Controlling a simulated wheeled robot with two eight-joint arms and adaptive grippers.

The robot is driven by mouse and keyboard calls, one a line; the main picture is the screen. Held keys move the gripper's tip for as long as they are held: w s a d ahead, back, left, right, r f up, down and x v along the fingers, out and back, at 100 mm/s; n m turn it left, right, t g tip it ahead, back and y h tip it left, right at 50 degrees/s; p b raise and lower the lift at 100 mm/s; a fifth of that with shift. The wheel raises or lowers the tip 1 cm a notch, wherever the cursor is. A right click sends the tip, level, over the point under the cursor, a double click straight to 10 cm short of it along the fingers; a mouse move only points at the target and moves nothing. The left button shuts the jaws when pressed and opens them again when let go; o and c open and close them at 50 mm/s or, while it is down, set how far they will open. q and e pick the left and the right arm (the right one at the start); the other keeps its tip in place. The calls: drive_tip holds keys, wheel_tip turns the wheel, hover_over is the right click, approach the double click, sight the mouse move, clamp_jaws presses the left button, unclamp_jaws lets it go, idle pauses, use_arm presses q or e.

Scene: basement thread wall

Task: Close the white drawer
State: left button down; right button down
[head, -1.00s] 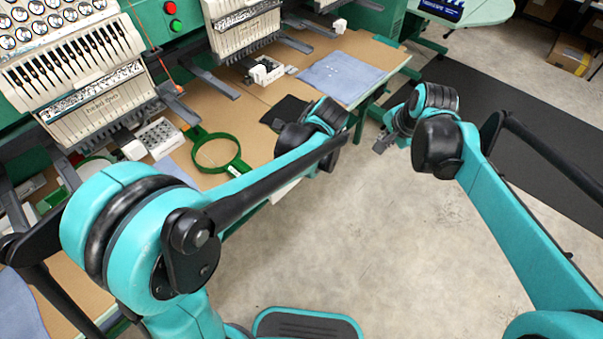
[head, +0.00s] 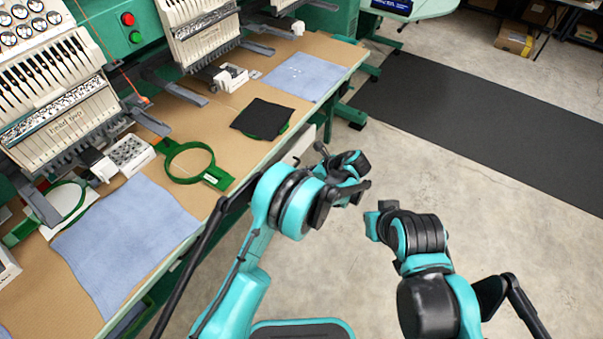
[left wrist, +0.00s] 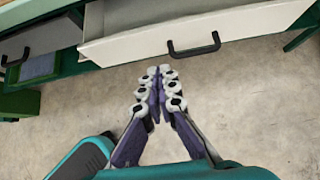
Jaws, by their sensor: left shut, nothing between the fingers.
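The white drawer stands pulled out from under the table; its front (left wrist: 130,48) with a black handle (left wrist: 194,45) and part of its inside show in the left wrist view. In the head view only a pale piece of the drawer (head: 300,146) shows beside the table edge, partly hidden by my left arm. My left gripper (left wrist: 160,72) is shut and empty, pointing at the drawer front just left of the handle, apparently a little short of it. It shows small in the head view (head: 321,149). My right gripper (head: 384,206) is over open floor, its fingers unclear.
A second drawer front with a dark handle (left wrist: 14,58) is at the left, near an open space with blue cloth (left wrist: 38,66). The tabletop (head: 240,115) holds a green hoop (head: 169,164), black cloth and blue cloths below embroidery machines. The floor (head: 430,165) is clear.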

use_arm(q)
drive_tip(key=w+a+f+b, duration=0.3)
drive_tip(key=w+a+f, duration=0.1)
drive_tip(key=a, duration=0.3)
drive_tip(key=shift+w+f+b, duration=0.15)
drive_tip(key=shift+w+b, duration=0.15)
drive_tip(key=shift+w, duration=0.3)
drive_tip(key=w+a, duration=0.2)
drive_tip(key=a, duration=0.1)
drive_tip(key=w+a, duration=0.2)
drive_tip(key=shift+a, duration=0.25)
